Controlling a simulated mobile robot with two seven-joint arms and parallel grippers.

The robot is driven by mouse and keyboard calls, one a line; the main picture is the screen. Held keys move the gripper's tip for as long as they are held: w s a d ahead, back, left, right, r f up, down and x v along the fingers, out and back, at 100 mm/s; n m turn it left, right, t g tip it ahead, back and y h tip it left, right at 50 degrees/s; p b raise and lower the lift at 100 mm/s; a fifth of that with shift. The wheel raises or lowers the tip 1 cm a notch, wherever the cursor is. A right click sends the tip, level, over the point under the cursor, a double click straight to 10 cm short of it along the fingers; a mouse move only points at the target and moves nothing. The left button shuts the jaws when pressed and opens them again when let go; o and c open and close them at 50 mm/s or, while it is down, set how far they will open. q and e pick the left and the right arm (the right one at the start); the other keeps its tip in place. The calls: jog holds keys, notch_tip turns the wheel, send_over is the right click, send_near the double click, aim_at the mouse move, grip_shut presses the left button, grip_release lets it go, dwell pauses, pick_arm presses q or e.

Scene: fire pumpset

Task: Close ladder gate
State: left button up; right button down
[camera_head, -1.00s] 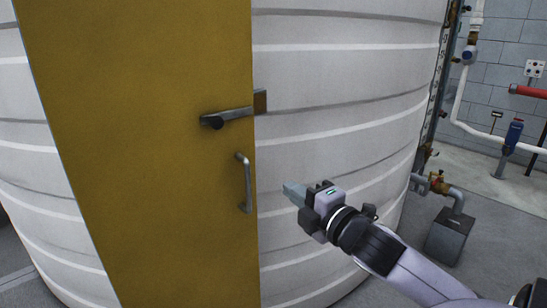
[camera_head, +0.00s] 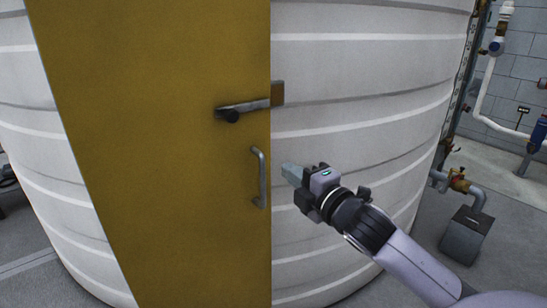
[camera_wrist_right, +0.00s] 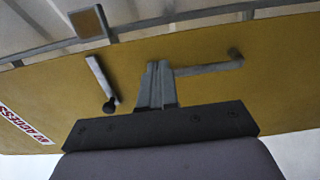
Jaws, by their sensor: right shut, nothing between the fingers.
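The ladder gate (camera_head: 170,200) is a tall yellow panel in front of the white ribbed tank. It carries a grey latch lever (camera_head: 245,107) with a dark knob near its right edge, and a grey bar handle (camera_head: 259,178) below that. My right gripper (camera_head: 290,174) is shut and empty, just right of the handle in the head view. In the right wrist view its fingers (camera_wrist_right: 158,70) overlap one end of the handle (camera_wrist_right: 210,69); I cannot tell whether they touch. The latch lever (camera_wrist_right: 101,80) lies to their left there. My left gripper is not in view.
The white tank (camera_head: 350,130) stands behind the gate and curves away right. Pipes and a valve (camera_head: 459,182) with a grey box (camera_head: 465,235) are at the right. Open grey floor (camera_head: 395,285) lies at lower right. A red-lettered sign (camera_wrist_right: 22,125) shows in the wrist view.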

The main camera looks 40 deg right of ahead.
aim_at(266, 153)
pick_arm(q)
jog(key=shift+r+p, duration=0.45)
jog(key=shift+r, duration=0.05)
pick_arm(e)
jog(key=w, duration=0.7)
jog(key=shift+w, duration=0.15)
jog(key=shift+w+d, duration=0.1)
